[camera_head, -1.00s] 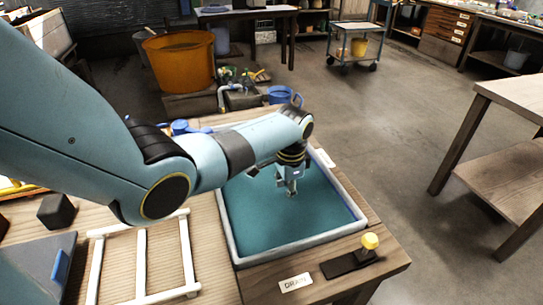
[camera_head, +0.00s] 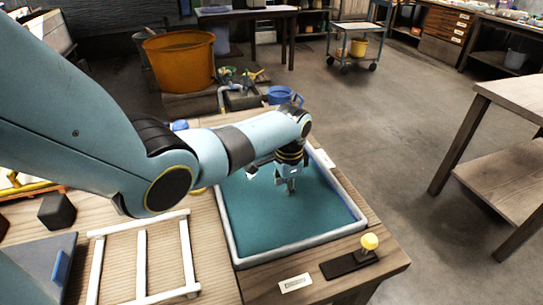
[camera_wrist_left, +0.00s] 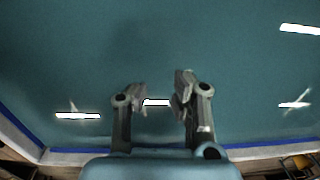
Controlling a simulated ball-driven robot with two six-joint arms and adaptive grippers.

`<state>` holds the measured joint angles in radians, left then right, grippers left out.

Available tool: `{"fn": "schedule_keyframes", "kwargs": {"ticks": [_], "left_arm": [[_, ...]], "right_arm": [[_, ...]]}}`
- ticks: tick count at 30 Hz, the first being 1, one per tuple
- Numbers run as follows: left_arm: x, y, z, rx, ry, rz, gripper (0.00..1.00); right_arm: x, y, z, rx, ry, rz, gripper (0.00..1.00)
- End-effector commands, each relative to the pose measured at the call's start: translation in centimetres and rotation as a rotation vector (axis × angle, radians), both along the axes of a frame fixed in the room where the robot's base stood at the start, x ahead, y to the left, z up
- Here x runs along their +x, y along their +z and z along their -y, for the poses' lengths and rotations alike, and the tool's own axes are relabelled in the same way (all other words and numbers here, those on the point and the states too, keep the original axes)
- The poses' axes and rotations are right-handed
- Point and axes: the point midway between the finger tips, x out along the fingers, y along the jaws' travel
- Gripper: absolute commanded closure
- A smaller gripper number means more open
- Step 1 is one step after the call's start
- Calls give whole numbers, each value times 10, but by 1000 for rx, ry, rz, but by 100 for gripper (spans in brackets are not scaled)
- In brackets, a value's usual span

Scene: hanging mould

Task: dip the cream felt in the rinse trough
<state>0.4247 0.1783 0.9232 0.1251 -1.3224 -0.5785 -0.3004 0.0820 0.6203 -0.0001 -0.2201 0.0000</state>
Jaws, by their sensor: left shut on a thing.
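The rinse trough (camera_head: 235,245) is a pale-rimmed rectangular basin of teal water on the wooden bench. My left gripper (camera_head: 291,187) points down into it toward the far side, its fingertips at or in the water. The wrist view looks down on the water, with the left gripper's two fingers (camera_wrist_left: 161,95) in front. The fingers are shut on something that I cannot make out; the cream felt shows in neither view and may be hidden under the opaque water. My right gripper is not in view.
A white wooden frame (camera_head: 141,262) lies left of the trough. A yellow-knobbed lever (camera_head: 369,242) and a small label (camera_head: 295,283) are at its front. A blue mug-like vessel (camera_head: 285,96) and an orange tub (camera_head: 180,62) stand beyond. Open floor lies to the right.

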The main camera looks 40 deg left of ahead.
Motion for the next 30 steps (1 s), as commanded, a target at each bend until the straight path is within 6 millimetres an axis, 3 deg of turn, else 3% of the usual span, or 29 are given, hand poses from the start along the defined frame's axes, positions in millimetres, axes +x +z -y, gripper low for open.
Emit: {"fn": "schedule_keyframes", "kwargs": {"ticks": [8,20,30], "left_arm": [[0,1,0,-1,0,0,100],[-12,3,24,-1,0,0,100],[-13,1,26,0,0,1,100]], "right_arm": [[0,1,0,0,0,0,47],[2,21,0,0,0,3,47],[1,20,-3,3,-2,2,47]]}}
